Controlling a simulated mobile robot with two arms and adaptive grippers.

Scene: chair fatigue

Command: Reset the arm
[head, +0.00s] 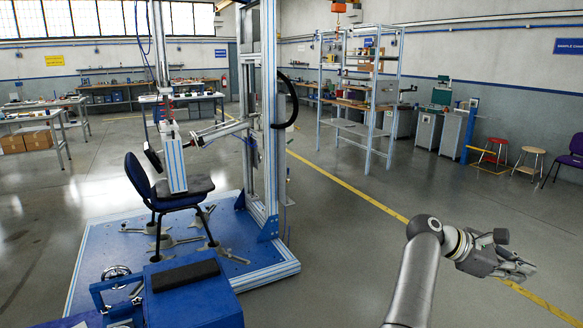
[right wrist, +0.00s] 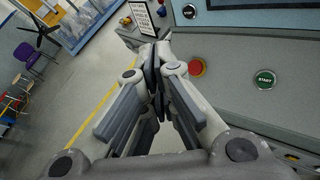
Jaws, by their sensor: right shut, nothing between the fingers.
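My right arm (head: 425,260) reaches in from the bottom right of the head view. My right gripper (head: 522,268) is out over the floor at the right, and its fingers are closed. In the right wrist view the fingertips (right wrist: 155,62) meet with nothing held between them. Behind them is a grey control panel (right wrist: 235,105) with a red button (right wrist: 198,67) and a green START button (right wrist: 265,79). The fingertips appear just left of the red button; I cannot tell the gap. My left gripper is not in view.
A dark chair (head: 137,178) stands on the blue platform (head: 90,255) of a tall test frame (head: 268,120). A blue box (head: 195,305) is at the bottom left. Shelving (head: 368,100) and stools (head: 493,148) stand farther back. The middle floor is clear.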

